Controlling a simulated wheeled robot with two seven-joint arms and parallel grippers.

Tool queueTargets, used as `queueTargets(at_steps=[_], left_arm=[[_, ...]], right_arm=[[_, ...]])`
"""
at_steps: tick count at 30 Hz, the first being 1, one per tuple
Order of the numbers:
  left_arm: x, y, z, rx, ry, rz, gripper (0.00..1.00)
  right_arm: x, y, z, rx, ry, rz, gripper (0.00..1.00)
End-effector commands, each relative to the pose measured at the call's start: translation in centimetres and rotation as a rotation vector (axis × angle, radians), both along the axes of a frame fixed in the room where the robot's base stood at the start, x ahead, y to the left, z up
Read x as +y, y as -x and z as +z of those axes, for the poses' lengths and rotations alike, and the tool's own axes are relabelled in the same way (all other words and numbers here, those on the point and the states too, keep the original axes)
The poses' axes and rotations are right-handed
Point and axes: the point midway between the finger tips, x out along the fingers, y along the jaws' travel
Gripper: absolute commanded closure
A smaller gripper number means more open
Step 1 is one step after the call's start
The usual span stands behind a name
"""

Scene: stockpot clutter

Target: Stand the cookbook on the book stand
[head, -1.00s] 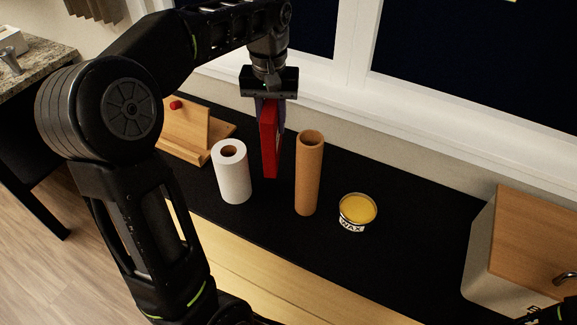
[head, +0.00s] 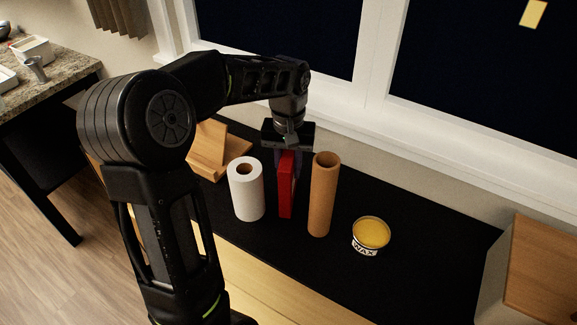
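The cookbook (head: 287,187) is a red book held upright, seen nearly edge-on, in the head view. My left gripper (head: 287,155) is above it, with its fingers shut on the book's upper part. The book is between a white paper roll and a brown tube; I cannot tell whether its bottom touches the counter. The wooden book stand (head: 209,146), with a slanted panel on a flat base, is further back to the left, partly hidden by my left arm. My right gripper is not in view.
The white paper roll (head: 246,189) stands close left of the book, and the brown cardboard tube (head: 323,195) close right. A wax tin (head: 370,236) is further right. A wood-topped box (head: 543,270) is at the right edge. The black counter (head: 440,245) is clear between tin and box.

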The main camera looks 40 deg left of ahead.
Motion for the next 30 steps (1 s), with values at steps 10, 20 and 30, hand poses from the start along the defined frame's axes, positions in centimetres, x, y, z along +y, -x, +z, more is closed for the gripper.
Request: queueTargets(at_steps=[10,20,30], left_arm=[[0.0,0.0,-0.3,0.0,0.0,0.0,0.7],[0.0,0.0,-0.2,0.001,0.0,-0.001,0.51],[0.0,0.0,0.8,-0.001,0.0,-0.001,0.51]], right_arm=[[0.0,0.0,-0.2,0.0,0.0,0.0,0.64],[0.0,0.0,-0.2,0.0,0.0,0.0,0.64],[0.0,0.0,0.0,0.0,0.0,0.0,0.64]])
